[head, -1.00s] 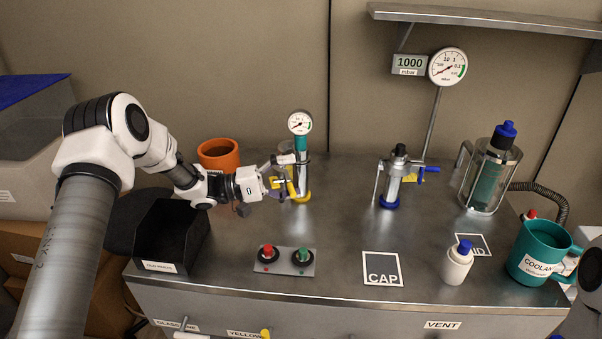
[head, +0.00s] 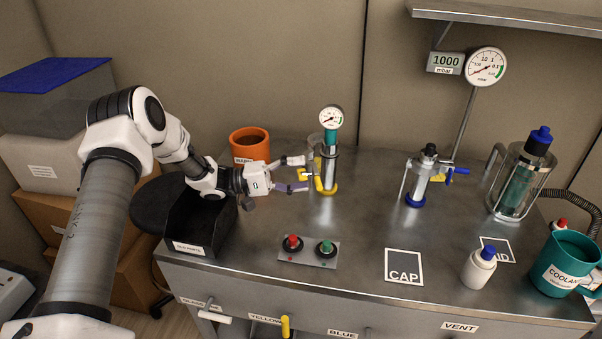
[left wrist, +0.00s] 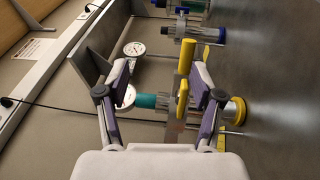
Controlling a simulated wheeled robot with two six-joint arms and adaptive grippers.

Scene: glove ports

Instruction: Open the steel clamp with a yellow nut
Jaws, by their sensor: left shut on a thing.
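The steel clamp with its yellow nut (head: 303,174) is on the left side of the steel cylinder with a yellow base (head: 329,190), which stands upright with a teal top and a small gauge. My left gripper (head: 304,173) reaches it from the left, its fingers one above the other on either side of the nut. In the left wrist view the yellow nut (left wrist: 183,100) lies between the purple-padded fingers (left wrist: 160,85), and the gripper is shut on it. The fingers hide part of the clamp. My right gripper is out of view.
A dark bin (head: 212,225) and an orange pot (head: 250,147) lie beside my left arm. A panel with a red and a green button (head: 308,252) is in front of the cylinder. A blue-based cylinder (head: 416,200) stands to the right. The bench between them is clear.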

